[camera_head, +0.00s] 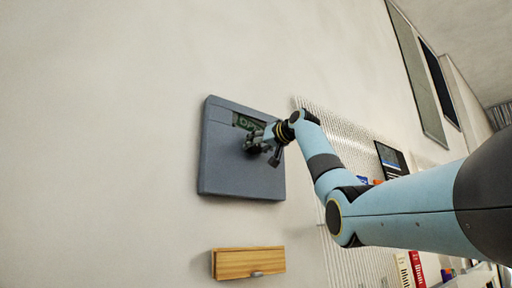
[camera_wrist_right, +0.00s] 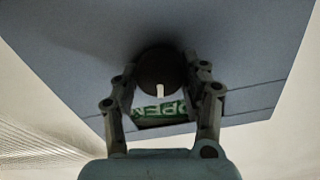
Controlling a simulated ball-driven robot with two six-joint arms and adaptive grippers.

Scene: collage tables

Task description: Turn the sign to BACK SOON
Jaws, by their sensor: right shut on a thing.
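The sign is a blue-grey square panel (camera_head: 235,170) on the wall; it fills much of the right wrist view (camera_wrist_right: 70,45). Its small window (camera_head: 247,122) shows green with letters partly hidden by my gripper. In the right wrist view the window (camera_wrist_right: 165,112) reads OPEN, upside down. A dark round knob (camera_wrist_right: 158,66) with a white pointer mark stands on the panel beside the window. My right gripper (camera_head: 258,147) is at the panel, its two fingers on either side of the knob and shut on it. My left gripper is not in view.
A wooden box or shelf (camera_head: 248,262) is on the wall below the panel. A white ribbed or perforated board (camera_head: 335,150) is to the right, behind my right arm. A dark screen (camera_head: 390,158) is further right. The wall left of the panel is bare.

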